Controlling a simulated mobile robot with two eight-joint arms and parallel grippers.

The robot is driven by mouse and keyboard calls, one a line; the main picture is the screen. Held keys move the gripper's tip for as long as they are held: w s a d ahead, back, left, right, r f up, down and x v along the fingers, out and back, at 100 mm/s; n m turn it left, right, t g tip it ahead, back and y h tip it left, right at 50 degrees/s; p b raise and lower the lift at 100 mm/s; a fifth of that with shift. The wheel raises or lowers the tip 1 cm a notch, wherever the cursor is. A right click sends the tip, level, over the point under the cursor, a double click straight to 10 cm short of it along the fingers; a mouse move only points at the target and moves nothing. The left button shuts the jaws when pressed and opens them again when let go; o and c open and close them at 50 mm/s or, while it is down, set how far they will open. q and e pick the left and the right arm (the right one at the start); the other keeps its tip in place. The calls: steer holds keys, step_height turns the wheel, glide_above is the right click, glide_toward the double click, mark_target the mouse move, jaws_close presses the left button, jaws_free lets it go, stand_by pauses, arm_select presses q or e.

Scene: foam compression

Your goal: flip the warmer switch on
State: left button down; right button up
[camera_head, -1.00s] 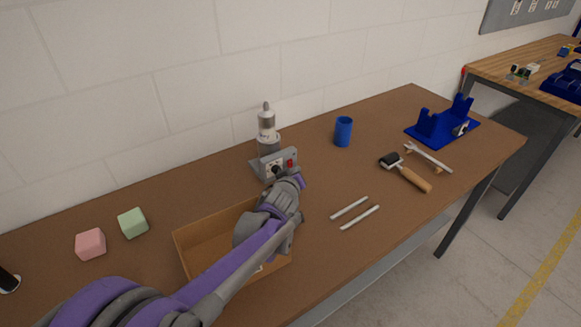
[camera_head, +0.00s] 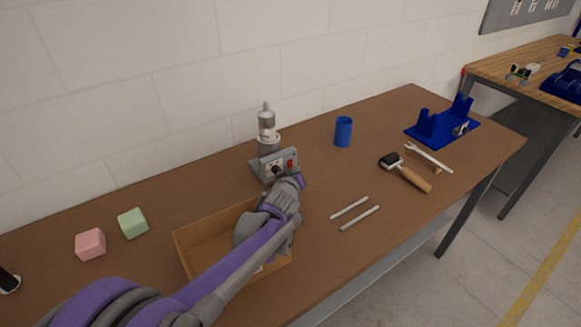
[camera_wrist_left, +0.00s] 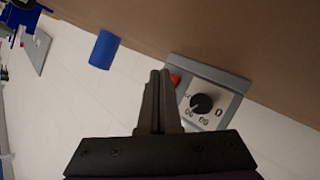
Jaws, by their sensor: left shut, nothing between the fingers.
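The warmer (camera_head: 267,148) is a grey unit holding a clear-topped bottle, at the back of the brown table. Its front panel carries a black knob (camera_head: 277,170) and a red switch (camera_head: 290,164). My left gripper (camera_head: 300,178) is just in front of the panel, close to the switch. In the left wrist view, the shut, empty fingers (camera_wrist_left: 160,75) point at the panel's edge beside the red switch (camera_wrist_left: 174,80), partly covering it. The dial knob (camera_wrist_left: 201,104) is to their right. I cannot tell whether the fingertips touch the switch, or its position. My right gripper is out of view.
A cardboard box (camera_head: 186,257) lies below my left forearm. Pink (camera_head: 90,244) and green (camera_head: 133,223) blocks sit at left.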

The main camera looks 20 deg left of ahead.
arm_select(q)
steer(key=shift+a, duration=0.1)
stand_by(0.5)
steer(key=shift+w+a, duration=0.25)
steer(key=shift+w+a+f, duration=0.1)
steer(key=shift+w+a, duration=0.1)
stand_by(0.6)
stand_by(0.4)
steer(key=shift+s+d, duration=0.45)
steer(key=shift+d, duration=0.1)
steer(key=shift+s+d+r+p, duration=0.25)
steer(key=shift+s+d+p, duration=0.3)
steer(key=shift+d+p, duration=0.2)
steer(key=shift+s+d+r+p, duration=0.2)
steer(key=shift+s+d+p, duration=0.4)
steer(key=shift+d, duration=0.15)
steer(key=shift+s+d+p, duration=0.3)
steer(key=shift+s+d, duration=0.1)
steer(key=shift+d, duration=0.05)
